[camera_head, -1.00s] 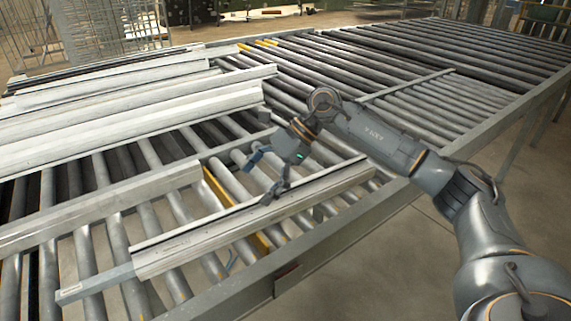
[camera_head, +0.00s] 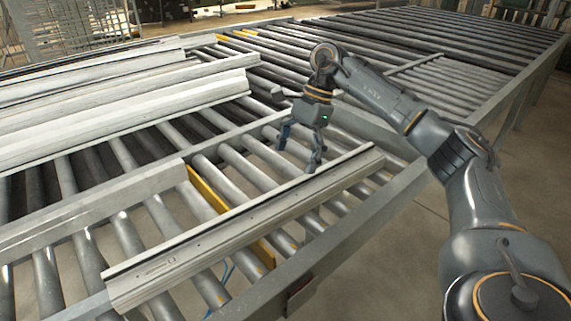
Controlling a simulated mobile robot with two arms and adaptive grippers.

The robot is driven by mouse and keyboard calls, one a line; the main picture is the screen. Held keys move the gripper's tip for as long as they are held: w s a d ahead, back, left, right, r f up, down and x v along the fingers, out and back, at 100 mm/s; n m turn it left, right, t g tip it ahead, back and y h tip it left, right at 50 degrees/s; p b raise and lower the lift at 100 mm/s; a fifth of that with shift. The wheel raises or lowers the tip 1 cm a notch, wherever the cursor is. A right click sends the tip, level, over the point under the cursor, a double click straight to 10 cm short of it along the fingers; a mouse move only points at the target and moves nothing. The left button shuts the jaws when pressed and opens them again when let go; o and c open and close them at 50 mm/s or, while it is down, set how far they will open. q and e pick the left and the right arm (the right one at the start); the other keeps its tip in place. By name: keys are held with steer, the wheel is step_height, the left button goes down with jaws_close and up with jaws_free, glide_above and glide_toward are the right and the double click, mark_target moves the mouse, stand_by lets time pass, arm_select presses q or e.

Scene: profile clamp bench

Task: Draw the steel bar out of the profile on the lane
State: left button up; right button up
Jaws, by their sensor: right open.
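The long pale profile (camera_head: 240,225) lies slantwise across the rollers of the near lane, from the lower left to the middle right. The steel bar (camera_head: 88,307) shows as a short, flat piece sticking out of the profile's lower left end. It runs out of the picture at the bottom, and the rest is hidden inside the profile. My right gripper (camera_head: 297,158) is open, with its fingers pointing down near the profile's far right part. One finger is close to the profile; I cannot tell whether it touches. My left gripper is not in view.
Several more pale profiles (camera_head: 110,110) lie on the rollers at the left. A yellow strip (camera_head: 208,190) runs between rollers under the profile. The lane's near side rail (camera_head: 335,250) borders open floor. Empty rollers (camera_head: 420,50) fill the back right.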

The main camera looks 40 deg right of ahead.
mark_target(275, 206)
steer(key=p+x, duration=0.1)
steer(key=x, duration=0.3)
steer(key=p+x, duration=0.1)
steer(key=x, duration=0.4)
steer(key=w+p+x, duration=0.1)
steer(key=p+x, duration=0.1)
steer(key=x, duration=0.3)
steer(key=shift+d+f, duration=0.1)
steer(key=shift+f, duration=0.05)
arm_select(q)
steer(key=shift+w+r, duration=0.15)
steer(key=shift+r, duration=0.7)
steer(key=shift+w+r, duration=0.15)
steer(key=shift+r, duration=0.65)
arm_select(e)
steer(key=shift+w+f, duration=0.1)
steer(key=shift+f, duration=0.4)
